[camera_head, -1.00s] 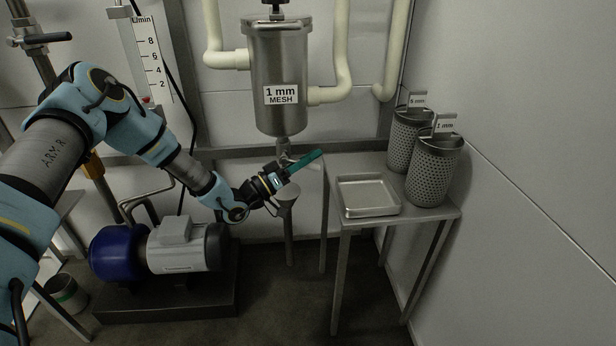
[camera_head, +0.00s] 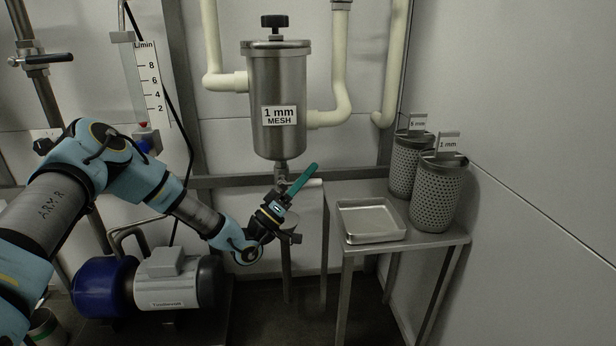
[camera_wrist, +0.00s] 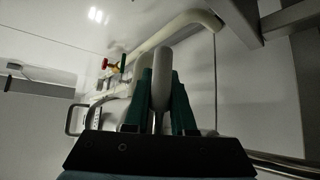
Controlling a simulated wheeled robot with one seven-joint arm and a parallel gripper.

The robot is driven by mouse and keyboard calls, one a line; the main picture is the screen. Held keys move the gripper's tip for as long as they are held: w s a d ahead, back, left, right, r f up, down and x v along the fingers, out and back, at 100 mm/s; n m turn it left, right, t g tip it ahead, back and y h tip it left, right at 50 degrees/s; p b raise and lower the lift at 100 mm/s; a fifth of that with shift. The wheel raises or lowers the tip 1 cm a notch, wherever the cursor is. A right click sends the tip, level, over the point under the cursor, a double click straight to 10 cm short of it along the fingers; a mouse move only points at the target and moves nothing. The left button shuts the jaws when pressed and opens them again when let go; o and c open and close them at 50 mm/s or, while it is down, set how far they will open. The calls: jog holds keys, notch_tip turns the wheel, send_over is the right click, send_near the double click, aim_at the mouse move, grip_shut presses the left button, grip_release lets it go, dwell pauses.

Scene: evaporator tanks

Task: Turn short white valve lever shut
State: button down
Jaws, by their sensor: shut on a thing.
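The short white valve lever (camera_head: 313,183) sits at the valve (camera_head: 281,176) under the steel strainer marked 1 mm MESH (camera_head: 279,85). In the head view its end points right, beyond my teal fingers, which partly cover it. My gripper (camera_head: 308,173) comes up from the lower left and slants across the lever. In the wrist view, the rounded white lever (camera_wrist: 163,62) stands between the two teal fingers of my gripper (camera_wrist: 162,90), and they are shut on it.
A steel table (camera_head: 430,237) to the right holds a shallow tray (camera_head: 372,238) and two perforated baskets (camera_head: 435,195). A pump (camera_head: 165,282) with a blue end stands at lower left. A grey funnel-topped pipe (camera_head: 288,262) stands below the valve.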

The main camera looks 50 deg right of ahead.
jog(key=shift+r, duration=0.1)
jog(key=c, duration=1)
grip_release()
jog(key=v, duration=1.1)
jog(key=shift+d+p, duration=0.1)
jog(key=shift+p, duration=0.2)
